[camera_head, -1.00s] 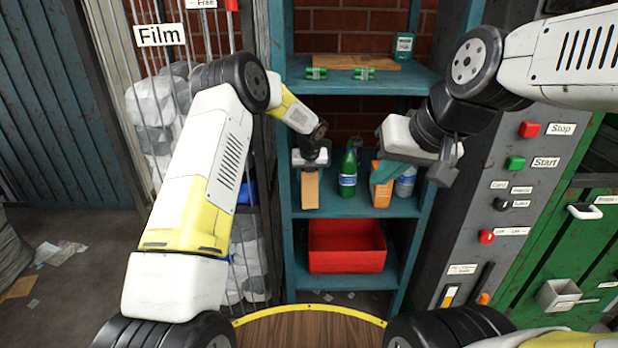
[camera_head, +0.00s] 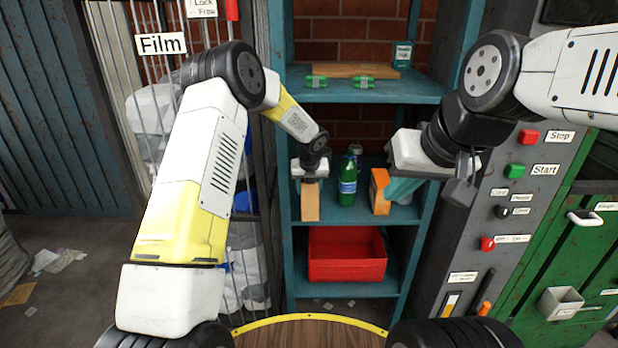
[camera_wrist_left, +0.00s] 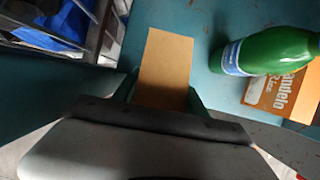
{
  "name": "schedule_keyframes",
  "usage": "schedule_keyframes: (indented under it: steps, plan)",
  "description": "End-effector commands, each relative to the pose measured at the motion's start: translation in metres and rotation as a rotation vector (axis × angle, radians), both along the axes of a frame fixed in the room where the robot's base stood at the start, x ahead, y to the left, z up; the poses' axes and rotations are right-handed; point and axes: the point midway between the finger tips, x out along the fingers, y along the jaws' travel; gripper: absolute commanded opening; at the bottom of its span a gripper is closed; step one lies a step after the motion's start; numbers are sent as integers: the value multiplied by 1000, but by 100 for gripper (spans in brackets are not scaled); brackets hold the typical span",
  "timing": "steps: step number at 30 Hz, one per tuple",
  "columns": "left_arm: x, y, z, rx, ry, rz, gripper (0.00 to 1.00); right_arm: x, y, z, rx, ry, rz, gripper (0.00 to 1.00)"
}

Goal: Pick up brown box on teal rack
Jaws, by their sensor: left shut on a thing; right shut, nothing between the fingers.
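The brown box (camera_head: 309,203) stands on the middle shelf of the teal rack (camera_head: 357,90), at its left side. My left gripper (camera_head: 309,177) is above the box and shut on its upper part. In the left wrist view the brown box (camera_wrist_left: 166,66) lies between the two fingers (camera_wrist_left: 160,95). Whether the box touches the shelf is hard to tell. My right gripper (camera_head: 462,180) is shut and empty, in front of the rack's right post.
A green bottle (camera_head: 347,182) and an orange carton (camera_head: 380,190) stand right of the box. A red bin (camera_head: 346,255) sits on the lower shelf. The upper shelf holds a cardboard piece (camera_head: 345,70), green batteries (camera_head: 363,82) and a teal container (camera_head: 402,54). A wire cage (camera_head: 253,165) stands left.

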Motion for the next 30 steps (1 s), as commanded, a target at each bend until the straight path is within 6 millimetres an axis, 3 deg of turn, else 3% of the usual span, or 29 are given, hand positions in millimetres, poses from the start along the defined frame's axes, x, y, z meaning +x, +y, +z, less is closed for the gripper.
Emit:
schedule_keyframes:
  steps: [12, 18, 24, 30]
  plan:
    - [-102, -1, 1, 2, 1, -6, 11, 0, 0, 0, 0, 0, 0, 0]
    - [-140, 0, 0, 1, 0, -4, 11, 0, 0, 0, 0, 0, 0, 0]
    - [-159, 0, 0, -1, 0, 0, 11, 0, 0, 0, 0, 0, 0, 0]
    - [-162, 0, 0, 0, 0, 1, 11, 0, 0, 0, 0, 0, 0, 0]
